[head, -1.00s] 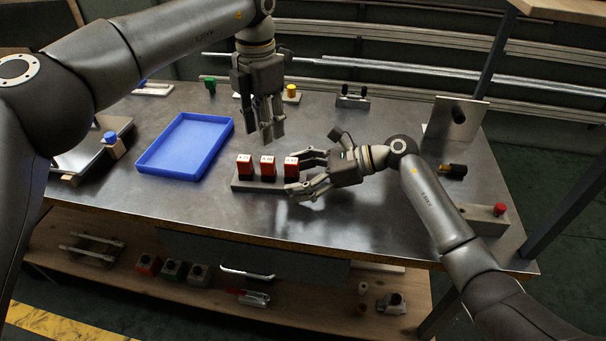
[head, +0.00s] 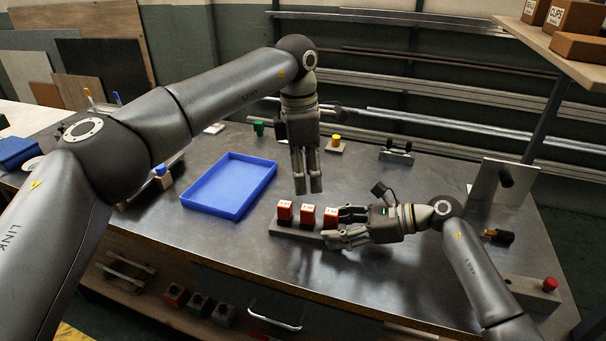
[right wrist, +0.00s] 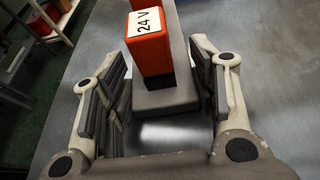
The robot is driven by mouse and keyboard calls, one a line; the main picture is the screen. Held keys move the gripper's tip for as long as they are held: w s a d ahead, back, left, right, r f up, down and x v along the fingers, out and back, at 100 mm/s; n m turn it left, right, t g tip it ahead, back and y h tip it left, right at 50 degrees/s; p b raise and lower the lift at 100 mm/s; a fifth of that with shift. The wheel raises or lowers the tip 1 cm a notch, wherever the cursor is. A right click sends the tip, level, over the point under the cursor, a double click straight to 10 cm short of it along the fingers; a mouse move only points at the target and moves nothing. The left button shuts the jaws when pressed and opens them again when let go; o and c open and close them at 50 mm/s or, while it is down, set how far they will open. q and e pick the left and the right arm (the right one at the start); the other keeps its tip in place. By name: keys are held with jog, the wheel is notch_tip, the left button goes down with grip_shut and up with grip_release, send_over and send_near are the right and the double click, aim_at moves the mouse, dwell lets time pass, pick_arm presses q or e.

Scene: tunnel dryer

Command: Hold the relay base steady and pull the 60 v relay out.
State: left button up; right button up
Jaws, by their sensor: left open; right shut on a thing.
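The relay base (head: 297,229) is a low grey block on the metal bench with three red relays standing upright on it in a row. The relay at its right end reads 24 V in the right wrist view (right wrist: 148,40). The left relay (head: 285,212) and middle relay (head: 307,215) have white labels too small to read. My right gripper (head: 335,225) is shut on the right end of the base, its fingers along both sides. The base end shows between them in the right wrist view (right wrist: 165,99). My left gripper (head: 308,190) is open and empty, pointing down just above the middle relay.
An empty blue tray (head: 187,204) lies left of the base. A yellow-topped button (head: 336,139), a green piece (head: 258,128) and a small fixture (head: 396,152) stand behind. A plate bracket (head: 510,182) and a red button box (head: 548,285) are at the right. The bench in front is clear.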

aim_at(306, 207)
pick_arm(q)
jog(key=f+m, duration=0.1)
jog(key=f, duration=0.3)
jog(key=f+m, duration=0.1)
jog(key=f, duration=0.2)
jog(key=f+m, duration=0.2)
jog(key=f, duration=0.2)
jog(key=shift+d+f+h, duration=0.25)
jog(key=shift+f+h, duration=0.1)
jog(key=shift+h, duration=0.05)
jog(key=c, duration=0.9)
jog(key=o, duration=0.9)
jog(key=shift+r, duration=0.1)
